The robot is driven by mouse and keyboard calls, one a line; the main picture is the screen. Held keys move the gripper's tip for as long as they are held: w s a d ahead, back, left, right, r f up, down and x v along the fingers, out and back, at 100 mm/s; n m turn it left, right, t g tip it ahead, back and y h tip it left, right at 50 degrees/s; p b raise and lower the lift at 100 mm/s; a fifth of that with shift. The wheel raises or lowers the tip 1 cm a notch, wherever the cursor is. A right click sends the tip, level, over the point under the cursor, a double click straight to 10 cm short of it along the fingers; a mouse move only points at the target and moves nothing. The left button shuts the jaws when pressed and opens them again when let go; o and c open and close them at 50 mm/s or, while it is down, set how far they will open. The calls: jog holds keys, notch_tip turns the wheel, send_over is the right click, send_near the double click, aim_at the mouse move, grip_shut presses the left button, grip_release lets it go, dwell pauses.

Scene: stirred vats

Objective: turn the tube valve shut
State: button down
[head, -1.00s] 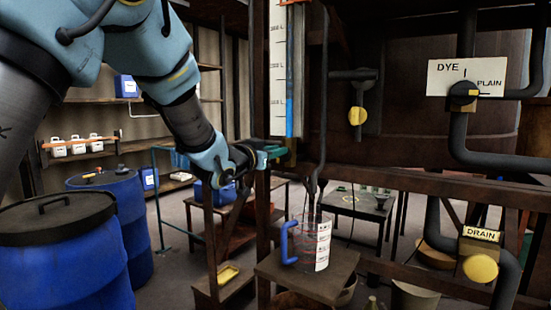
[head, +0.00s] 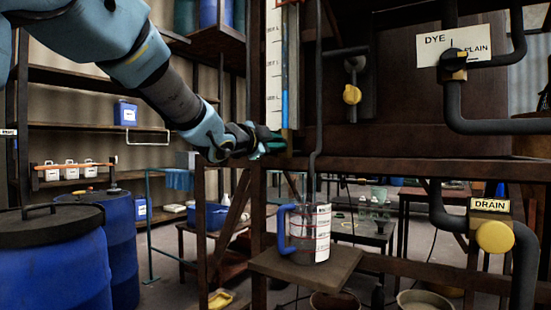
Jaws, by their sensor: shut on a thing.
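The sight tube (head: 285,65) stands upright beside a white marked scale (head: 273,70), with blue in its lower part. The tube valve is at the tube's foot and mostly hidden behind my gripper. My gripper (head: 274,143) reaches in from the left at the tube's foot, its dark green fingers closed on the tube valve. How far the valve is turned cannot be made out.
A measuring jug (head: 306,235) with a blue handle stands on a small wooden shelf (head: 290,268) below, under a thin dark pipe. To the right are a yellow-knobbed drain valve (head: 494,236) and the dye/plain valve (head: 455,58). Blue drums (head: 50,255) stand at left.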

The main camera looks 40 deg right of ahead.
jog(key=shift+s+f+m+b, duration=0.1)
jog(key=shift+f+m+b, duration=0.2)
jog(key=shift+m+b, duration=1.15)
jog(key=shift+f+m+b, duration=0.25)
jog(key=shift+m+b, duration=1.1)
jog(key=shift+b, duration=0.1)
jog(key=c, duration=0.8)
grip_release()
jog(key=v, duration=1)
jog(key=shift+s+a, duration=0.1)
jog(key=shift+a, duration=0.25)
